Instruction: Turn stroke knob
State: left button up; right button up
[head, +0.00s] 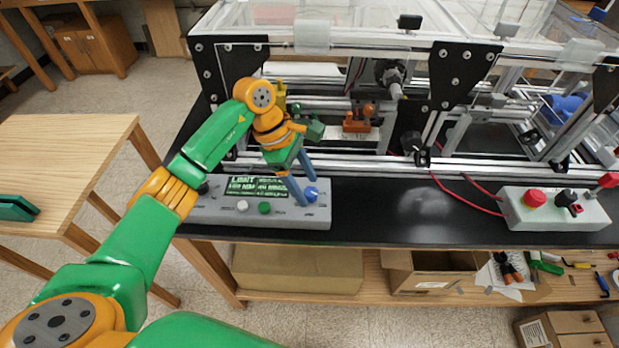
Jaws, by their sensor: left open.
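A long grey control box (275,220) lies on the black bench top, with a small display (256,187) of green text. A blue knob (311,194) stands at its right end; I cannot read a label marking it as the stroke knob. A white button (243,206), a green button (264,208) and a dark knob (203,188) are also on the box. My left gripper (307,191) is open, its blue fingers reaching down around or right beside the blue knob. I cannot tell whether they touch it. My right gripper is out of view.
The aluminium frame with black corner plates (461,76) rises behind the control box. A second box (549,217) with a red button (535,198) and red cables stands at the right. A wooden table (65,150) is at the left. The bench top between the two boxes is clear.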

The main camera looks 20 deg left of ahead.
pick_arm(q)
jog(key=shift+w+d+f, duration=0.1)
jog(key=shift+w+f, duration=0.1)
jog(key=shift+f, duration=0.3)
jog(key=shift+w+d+f, duration=0.1)
jog(key=shift+w+f, duration=0.05)
jog(key=shift+f, duration=0.35)
jog(key=shift+w+f, duration=0.1)
jog(key=shift+w, duration=0.1)
jog(key=shift+c, duration=1.1)
jog(key=shift+s+r, duration=0.2)
jog(key=shift+s, duration=0.05)
grip_shut()
jog(key=shift+w, duration=0.15)
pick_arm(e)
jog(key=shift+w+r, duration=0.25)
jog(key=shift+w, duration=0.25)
